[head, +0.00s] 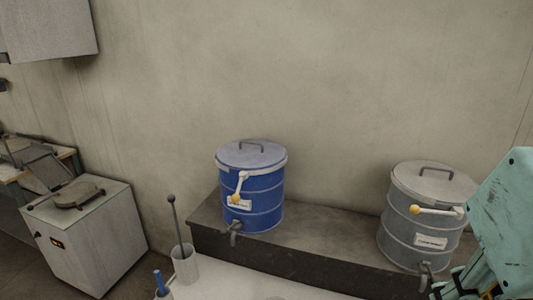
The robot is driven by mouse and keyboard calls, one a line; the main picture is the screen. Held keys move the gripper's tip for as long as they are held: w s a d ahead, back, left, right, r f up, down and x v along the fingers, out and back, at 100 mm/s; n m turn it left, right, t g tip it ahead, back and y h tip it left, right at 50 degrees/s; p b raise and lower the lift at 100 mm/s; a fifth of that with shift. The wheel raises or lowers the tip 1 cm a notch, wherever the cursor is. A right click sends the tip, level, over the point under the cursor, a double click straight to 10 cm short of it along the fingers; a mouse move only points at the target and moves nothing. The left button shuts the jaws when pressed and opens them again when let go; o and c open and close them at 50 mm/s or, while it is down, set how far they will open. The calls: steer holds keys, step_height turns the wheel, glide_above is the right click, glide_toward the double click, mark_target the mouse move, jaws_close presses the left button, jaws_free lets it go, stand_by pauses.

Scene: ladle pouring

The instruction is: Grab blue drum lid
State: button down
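The blue drum (262,205) stands upright on a dark ledge against the wall, near the middle of the head view. Its grey lid (240,158) sits on top, with a dark arched handle (251,144) across it. A pale lever with a yellow knob (236,199) hangs at the drum's front, above a white label. My gripper (457,289) shows only in part as dark pieces at the lower right edge, below my teal arm. It is well to the right of the blue drum and apart from its lid. Its fingertips are not clear.
A grey drum (399,229) with its own handled lid stands on the ledge (325,228) at right, close to my arm. A white container (185,266) with a dark rod stands on the white table (225,280). A white cabinet (95,245) is at left.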

stand_by(0.4)
steer(key=c, duration=2.7)
jaws_free()
steer(key=shift+c, duration=0.2)
